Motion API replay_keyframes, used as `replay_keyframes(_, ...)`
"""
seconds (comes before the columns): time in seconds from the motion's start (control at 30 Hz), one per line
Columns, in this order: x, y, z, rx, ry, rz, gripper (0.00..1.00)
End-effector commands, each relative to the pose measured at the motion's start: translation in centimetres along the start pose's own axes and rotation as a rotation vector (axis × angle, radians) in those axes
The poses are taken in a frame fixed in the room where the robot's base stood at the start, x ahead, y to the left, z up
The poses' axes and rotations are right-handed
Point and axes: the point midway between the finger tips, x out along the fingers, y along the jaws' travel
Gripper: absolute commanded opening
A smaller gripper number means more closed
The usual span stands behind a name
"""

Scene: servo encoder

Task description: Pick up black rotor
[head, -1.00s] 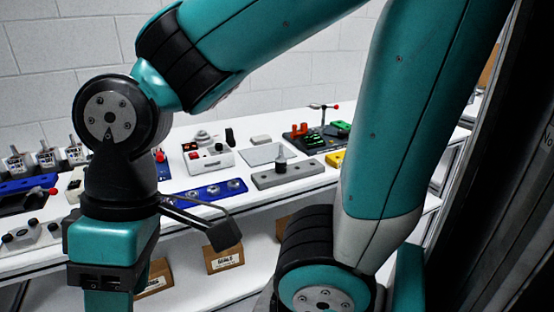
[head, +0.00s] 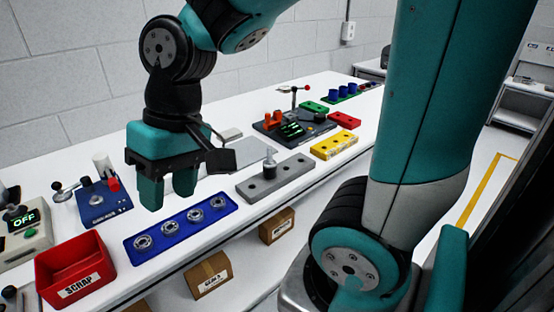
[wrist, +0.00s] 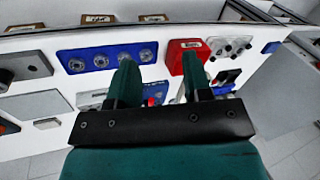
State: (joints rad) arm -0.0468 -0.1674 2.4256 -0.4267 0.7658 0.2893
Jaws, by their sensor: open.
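I cannot surely make out a black rotor. A small dark upright piece (head: 270,157) stands in a long grey block (head: 297,168) in the head view; it is too small to name. The end of the grey block shows at the left of the wrist view (wrist: 30,66). My gripper (head: 168,188) is open and empty, fingers pointing down, above the white table behind the blue tray and left of the grey block. Its two spread fingers also show in the wrist view (wrist: 158,78).
A blue tray (head: 168,247) holds several round metal parts. A red SCRAP bin (head: 98,282) is at the front left. Cardboard boxes (head: 208,276) sit below.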

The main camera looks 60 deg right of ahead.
Motion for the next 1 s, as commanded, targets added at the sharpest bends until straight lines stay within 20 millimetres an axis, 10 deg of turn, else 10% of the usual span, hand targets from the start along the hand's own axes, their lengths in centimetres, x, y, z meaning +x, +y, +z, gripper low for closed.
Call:
replay_keyframes(0.2,-7.2,15.2,-7.9,1.017,0.076,0.087,0.45)
replay_keyframes(0.43,-11.4,29.3,-6.7,1.803,0.145,0.111,0.45)
replay_keyframes(0.67,-11.3,33.6,-5.1,2.047,0.163,0.112,0.45)
replay_keyframes(1.0,-4.0,34.7,-5.0,2.045,0.159,0.115,0.45)
